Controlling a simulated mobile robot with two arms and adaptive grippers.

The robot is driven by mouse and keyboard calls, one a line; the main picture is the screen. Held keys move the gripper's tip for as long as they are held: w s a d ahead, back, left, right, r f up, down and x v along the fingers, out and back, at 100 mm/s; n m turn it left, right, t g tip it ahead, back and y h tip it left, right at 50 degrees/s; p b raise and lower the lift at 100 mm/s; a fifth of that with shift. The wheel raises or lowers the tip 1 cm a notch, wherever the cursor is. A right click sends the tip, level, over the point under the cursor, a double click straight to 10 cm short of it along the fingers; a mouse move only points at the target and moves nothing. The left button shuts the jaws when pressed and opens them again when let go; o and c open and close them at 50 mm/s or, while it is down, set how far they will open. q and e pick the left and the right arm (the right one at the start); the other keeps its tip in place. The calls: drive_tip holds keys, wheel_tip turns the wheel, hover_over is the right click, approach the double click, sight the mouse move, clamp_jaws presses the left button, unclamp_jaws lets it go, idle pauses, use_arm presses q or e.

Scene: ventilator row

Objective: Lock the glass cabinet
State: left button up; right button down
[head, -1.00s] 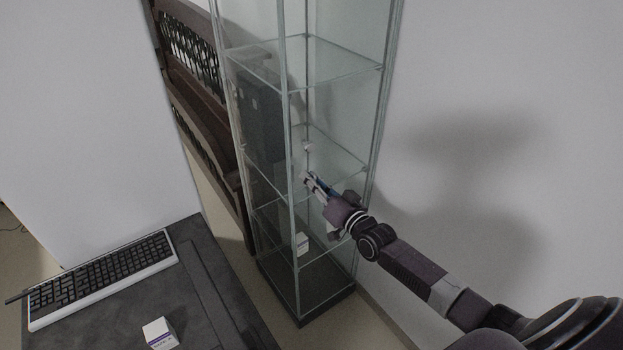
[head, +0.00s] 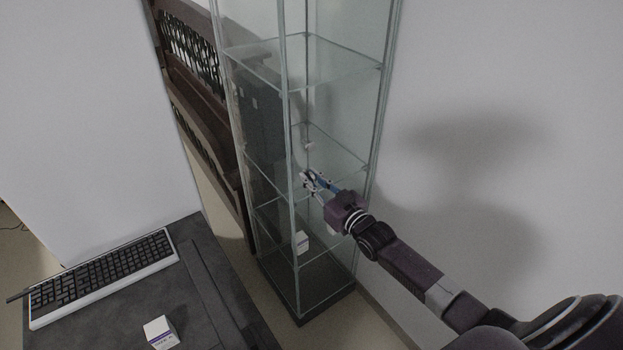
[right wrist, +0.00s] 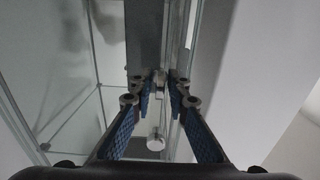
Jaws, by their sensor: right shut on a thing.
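The glass cabinet (head: 291,120) is tall, with clear panes, glass shelves and a dark base, and stands by the wall in the head view. Its metal-edged front also shows in the right wrist view (right wrist: 143,35). My right gripper (head: 309,179) is at the cabinet front, at about mid-height. In the right wrist view its blue-padded fingers (right wrist: 160,88) close on a small metal lock piece (right wrist: 160,80), mostly hidden between the tips. A short round metal knob (right wrist: 156,142) sits apart from the tips. My left gripper is not in view.
A dark desk (head: 205,285) at lower left bears a keyboard (head: 105,275) and a small white box (head: 160,332). Another white box (head: 302,242) is inside the cabinet. A dark wooden bench (head: 205,130) stands behind, left of the cabinet. The wall (head: 500,120) is close on the right.

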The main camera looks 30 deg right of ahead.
drive_tip(key=shift+f, duration=0.15)
drive_tip(key=c, duration=2.1)
unclamp_jaws()
drive_tip(key=s, duration=0.4)
drive_tip(key=s+d, duration=0.1)
drive_tip(key=s, duration=0.7)
drive_tip(key=shift+d, duration=0.35)
